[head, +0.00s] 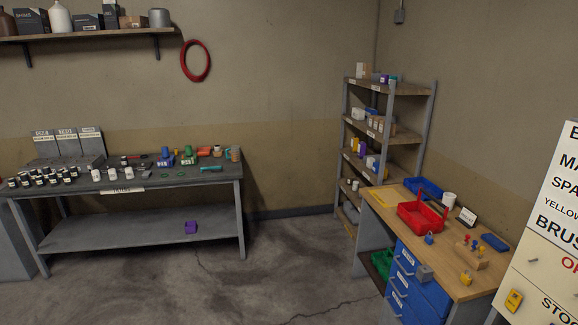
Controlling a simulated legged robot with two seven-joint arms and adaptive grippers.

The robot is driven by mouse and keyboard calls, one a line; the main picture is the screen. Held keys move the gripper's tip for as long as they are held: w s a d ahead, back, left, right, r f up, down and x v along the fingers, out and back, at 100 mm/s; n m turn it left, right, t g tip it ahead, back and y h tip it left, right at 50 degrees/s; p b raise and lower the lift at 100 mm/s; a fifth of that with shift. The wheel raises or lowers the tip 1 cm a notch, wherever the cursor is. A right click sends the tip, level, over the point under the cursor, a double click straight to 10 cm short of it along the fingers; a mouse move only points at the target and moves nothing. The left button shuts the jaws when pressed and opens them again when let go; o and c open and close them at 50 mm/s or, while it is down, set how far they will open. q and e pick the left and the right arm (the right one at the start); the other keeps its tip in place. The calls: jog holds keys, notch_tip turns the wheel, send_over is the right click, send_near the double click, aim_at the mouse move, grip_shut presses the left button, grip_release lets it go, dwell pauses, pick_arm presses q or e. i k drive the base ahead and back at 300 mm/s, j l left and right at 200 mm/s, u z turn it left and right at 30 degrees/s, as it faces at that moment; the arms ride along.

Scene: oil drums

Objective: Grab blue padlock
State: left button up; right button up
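A small blue padlock (429,239) stands on the wooden desk (440,276) at the right, just in front of the red basket (422,216). It is small in the picture, and I cannot tell whether its shackle is closed. A grey padlock-like piece (425,273) is at the desk's near left edge. A yellow padlock-like piece (466,279) lies closer to the right front. Neither of my grippers is in view.
A wooden block with coloured pegs (483,256), a white cup (449,200) and blue trays (424,188) are also on the desk. Blue drawers (424,292) are below. A shelf rack (385,133) stands behind. A long workbench (130,178) is at left. Open floor lies between.

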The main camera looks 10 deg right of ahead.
aim_at(429, 240)
jog(key=i+z, duration=0.1)
jog(key=i, duration=0.5)
jog(key=i+z, duration=0.15)
jog(key=i, duration=0.45)
jog(key=i+j+z, duration=0.1)
jog(key=i, duration=0.45)
jog(key=j, duration=0.1)
